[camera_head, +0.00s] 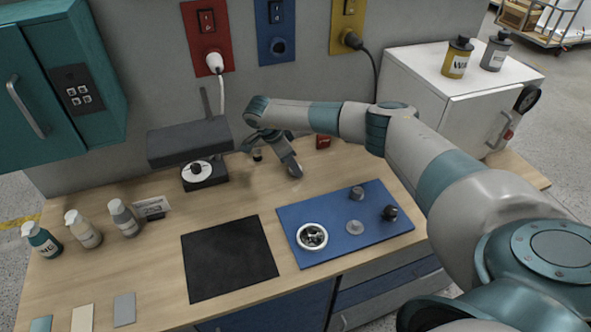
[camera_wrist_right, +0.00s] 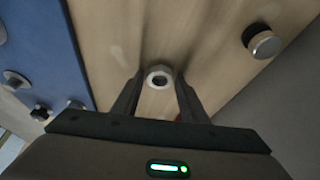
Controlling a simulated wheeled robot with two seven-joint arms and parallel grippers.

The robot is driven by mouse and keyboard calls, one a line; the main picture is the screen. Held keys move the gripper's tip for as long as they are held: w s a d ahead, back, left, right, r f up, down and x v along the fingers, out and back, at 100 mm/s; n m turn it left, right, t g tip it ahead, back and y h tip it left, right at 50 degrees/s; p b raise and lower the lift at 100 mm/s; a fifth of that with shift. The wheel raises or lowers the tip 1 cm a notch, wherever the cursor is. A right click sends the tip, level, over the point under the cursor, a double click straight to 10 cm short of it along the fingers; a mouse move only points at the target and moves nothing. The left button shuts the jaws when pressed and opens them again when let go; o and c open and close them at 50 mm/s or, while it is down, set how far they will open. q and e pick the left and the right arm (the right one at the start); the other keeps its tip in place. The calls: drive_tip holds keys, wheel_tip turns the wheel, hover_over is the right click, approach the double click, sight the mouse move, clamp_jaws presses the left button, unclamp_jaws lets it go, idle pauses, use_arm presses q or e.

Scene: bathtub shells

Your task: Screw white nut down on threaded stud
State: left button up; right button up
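A pale ring-shaped piece, seemingly the white nut (camera_wrist_right: 159,77), lies between the fingertips of my right gripper (camera_wrist_right: 159,88) in the right wrist view. Its middle is dark; I cannot tell whether a threaded stud is inside. The fingers stand apart on either side of it, with narrow gaps visible. In the head view my right gripper (camera_head: 270,158) reaches down over the back of the wooden table; the nut cannot be made out there. My left gripper is out of view.
A short dark post with a metallic top (camera_wrist_right: 262,42) stands beside the gripper. A black device with a white disc (camera_head: 197,173) is to the left. A blue mat (camera_head: 330,215) bears several small parts and a round dish (camera_head: 312,237). A black mat (camera_head: 228,258) lies in front.

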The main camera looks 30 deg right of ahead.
drive_tip(key=c, duration=0.7)
drive_tip(key=shift+r, duration=0.1)
drive_tip(key=shift+r+b, duration=0.5)
drive_tip(key=shift+b, duration=0.05)
drive_tip(key=r, duration=0.1)
drive_tip(key=r+b, duration=0.2)
drive_tip(key=shift+s+d, duration=0.3)
drive_tip(key=s+d+r+b, duration=0.4)
drive_tip(key=s+d+r, duration=0.2)
drive_tip(key=s+r, duration=0.1)
drive_tip(key=shift+s+d, duration=0.25)
drive_tip(key=shift+s, duration=0.55)
